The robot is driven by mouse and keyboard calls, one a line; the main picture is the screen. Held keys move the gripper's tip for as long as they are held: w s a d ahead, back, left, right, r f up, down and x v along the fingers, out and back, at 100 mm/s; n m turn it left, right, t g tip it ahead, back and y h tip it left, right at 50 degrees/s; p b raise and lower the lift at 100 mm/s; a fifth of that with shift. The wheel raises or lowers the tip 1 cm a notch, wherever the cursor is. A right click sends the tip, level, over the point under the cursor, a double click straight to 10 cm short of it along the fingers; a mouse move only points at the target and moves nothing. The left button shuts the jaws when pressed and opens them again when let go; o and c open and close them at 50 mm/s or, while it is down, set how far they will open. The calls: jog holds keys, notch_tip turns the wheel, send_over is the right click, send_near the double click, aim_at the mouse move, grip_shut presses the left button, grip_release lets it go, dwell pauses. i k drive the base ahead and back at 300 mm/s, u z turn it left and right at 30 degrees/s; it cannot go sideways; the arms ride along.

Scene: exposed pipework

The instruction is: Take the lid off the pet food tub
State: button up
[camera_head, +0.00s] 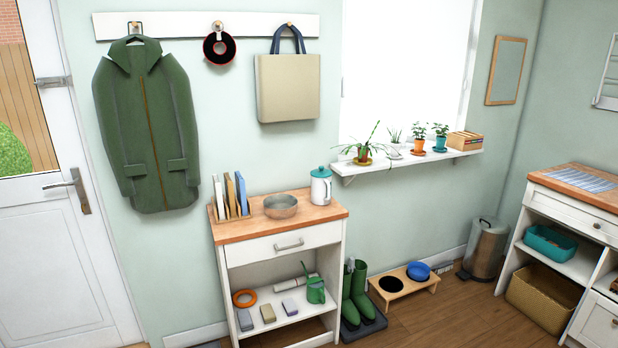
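A white tub (321,189) stands upright at the right end of the wooden top of a small white cabinet. It is most likely the pet food tub. My gripper and arm are not in view.
A metal bowl (281,206) and a rack of upright boards (232,197) share the cabinet top (297,224). A plant shelf (406,160) juts from the wall to the right. Green boots (358,290) and a feeder stand (404,287) occupy the floor right of the cabinet.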

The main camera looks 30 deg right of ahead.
aim_at(321, 172)
jog(key=z, duration=0.15)
jog(key=i, duration=0.9)
jog(key=u, duration=0.05)
